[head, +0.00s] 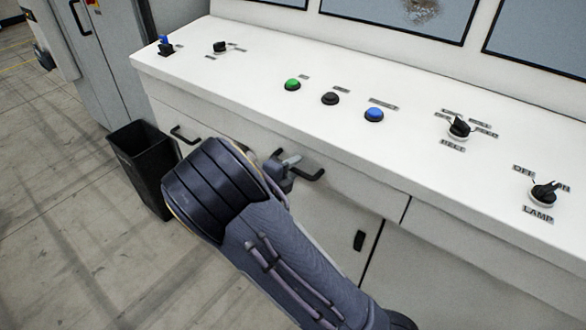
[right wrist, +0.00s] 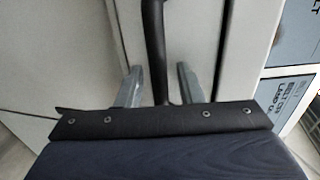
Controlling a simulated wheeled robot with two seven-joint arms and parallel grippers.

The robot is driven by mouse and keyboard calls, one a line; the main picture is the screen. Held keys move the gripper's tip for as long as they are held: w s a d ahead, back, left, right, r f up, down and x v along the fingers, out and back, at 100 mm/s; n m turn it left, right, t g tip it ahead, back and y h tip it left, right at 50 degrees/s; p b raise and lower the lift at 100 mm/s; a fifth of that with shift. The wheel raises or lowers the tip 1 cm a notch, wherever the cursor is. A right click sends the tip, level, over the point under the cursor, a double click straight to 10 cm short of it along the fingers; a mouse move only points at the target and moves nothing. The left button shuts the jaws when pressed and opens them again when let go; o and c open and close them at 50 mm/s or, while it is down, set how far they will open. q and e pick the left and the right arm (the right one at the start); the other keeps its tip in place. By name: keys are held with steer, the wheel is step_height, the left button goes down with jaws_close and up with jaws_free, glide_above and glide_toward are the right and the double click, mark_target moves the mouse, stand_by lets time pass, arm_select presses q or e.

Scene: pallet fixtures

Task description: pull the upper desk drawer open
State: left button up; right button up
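The white desk's drawer front (head: 345,187) is just under the desktop, and I see no gap around it. Its black bar handle (head: 312,175) is partly hidden behind my right gripper (head: 285,168). In the right wrist view the handle (right wrist: 154,45) runs between the two grey fingers of my right gripper (right wrist: 158,88). The fingers are spread, with a visible gap on each side of the handle, so it does not look gripped. My right forearm covers part of the front below. My left gripper is not in view.
Another black handle (head: 184,135) is on the desk front to the left. A black bin (head: 140,165) stands on the floor beside the desk. A small black latch (head: 359,240) is on the lower front. Buttons and knobs sit on the desktop (head: 245,75). Floor at left is clear.

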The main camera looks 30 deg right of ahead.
steer(key=shift+c, duration=0.3)
jaws_close()
steer(key=f+p+v, duration=0.2)
steer(key=p+v, duration=0.2)
steer(key=v, duration=0.7)
steer(key=a+f+p+v, duration=0.1)
steer(key=p+v, duration=0.4)
steer(key=v, duration=0.7)
steer(key=shift+s+f, duration=0.2)
steer(key=shift+f, duration=0.75)
